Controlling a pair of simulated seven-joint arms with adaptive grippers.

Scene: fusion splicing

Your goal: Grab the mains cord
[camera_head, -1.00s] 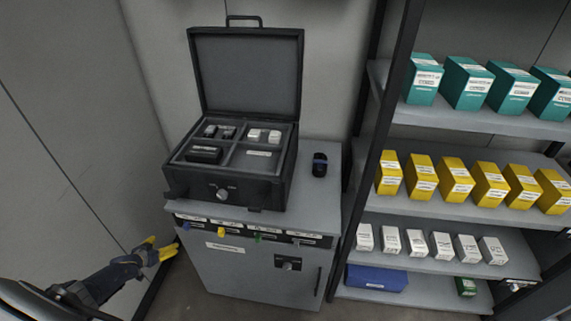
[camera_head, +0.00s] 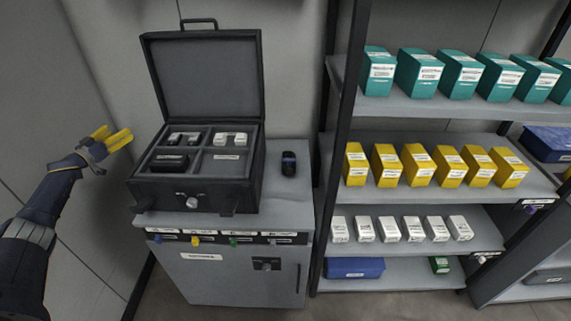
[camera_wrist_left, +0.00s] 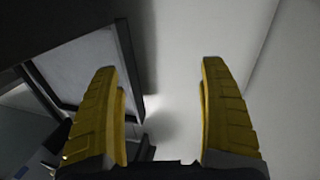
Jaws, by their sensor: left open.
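My left gripper (camera_head: 115,133) has yellow fingers and is raised at the left, beside the open black case (camera_head: 190,192) and apart from it. In the left wrist view the gripper (camera_wrist_left: 158,65) is open, with nothing between its fingers. The case stands on a grey cabinet with its lid (camera_head: 205,80) up. A black block (camera_head: 170,162) lies in its front left compartment. Small dark and pale items (camera_head: 184,138) are in the back left one, white items (camera_head: 230,138) in the back right. I cannot make out which thing is the mains cord. My right gripper is out of view.
A small dark device (camera_head: 288,164) stands on the cabinet top (camera_head: 290,205), right of the case. Shelves on the right hold teal boxes (camera_head: 418,74), yellow boxes (camera_head: 385,166), white boxes (camera_head: 388,229) and a blue case (camera_head: 354,268). A wall is close on the left.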

